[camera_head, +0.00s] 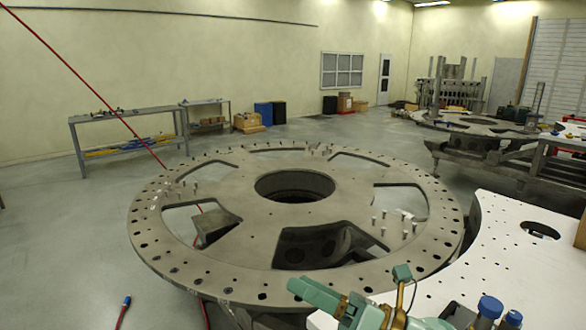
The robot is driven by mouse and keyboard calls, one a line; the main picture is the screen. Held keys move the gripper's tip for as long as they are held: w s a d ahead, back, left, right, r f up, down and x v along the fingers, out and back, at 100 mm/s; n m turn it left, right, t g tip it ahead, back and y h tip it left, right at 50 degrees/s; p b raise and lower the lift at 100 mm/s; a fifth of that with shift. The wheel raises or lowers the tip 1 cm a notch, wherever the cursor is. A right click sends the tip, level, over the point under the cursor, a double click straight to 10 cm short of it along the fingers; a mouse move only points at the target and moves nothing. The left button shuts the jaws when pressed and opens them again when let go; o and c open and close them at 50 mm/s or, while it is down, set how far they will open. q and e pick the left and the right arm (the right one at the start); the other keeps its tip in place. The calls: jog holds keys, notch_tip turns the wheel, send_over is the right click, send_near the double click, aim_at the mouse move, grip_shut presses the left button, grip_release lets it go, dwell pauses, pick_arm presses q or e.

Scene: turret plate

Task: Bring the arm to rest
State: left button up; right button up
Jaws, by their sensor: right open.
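My right gripper (350,284) shows at the bottom edge, right of centre, with teal parts and brass-coloured fittings. It is open, and I see nothing held in it. It appears in front of the near rim of the large round turret plate (160,235); I cannot tell how far it is above the plate. Most of my right arm is cut off by the lower edge. My left gripper is not in view.
The turret plate has a round centre hole, large cutouts and several upright bolts. A white perforated table (490,255) stands at the right. A red cable (85,80) crosses the left side. A grey bench (125,118) stands behind, with open floor before it.

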jog(key=w+d+f+m+t+h, duration=0.1)
jog(key=d+f+m+t+h, duration=0.3)
jog(key=d+m+h, duration=0.6)
jog(key=d+f+m+t+h, duration=0.2)
jog(key=d+m+t+h, duration=0.4)
jog(key=m, duration=0.8)
jog(key=s+d+f+m+g+h, duration=0.4)
jog(key=s+d+f+m+g, duration=0.15)
jog(key=s+f, duration=0.35)
jog(key=s+d+f+m+g+h, duration=0.3)
jog(key=s+d+f+m+g, duration=0.1)
jog(key=s+d+f+g, duration=0.35)
jog(key=s+a+f+g+y+b, duration=0.1)
jog(key=s+a+f+b, duration=0.1)
jog(key=f, duration=0.8)
jog(key=s+a+f+y+b, duration=0.1)
jog(key=a+f+b, duration=0.1)
jog(key=f, duration=0.9)
jog(key=s+a+f+g+y+b, duration=0.1)
jog(key=s+a+f+b, duration=0.1)
jog(key=f, duration=0.8)
jog(key=s+f+m+g+y+b, duration=0.1)
jog(key=s+f+m+g+b, duration=0.2)
jog(key=s+f, duration=1.7)
notch_tip(320, 180, down, 3)
jog(key=shift+s+a+b, duration=0.2)
jog(key=shift+b, duration=0.75)
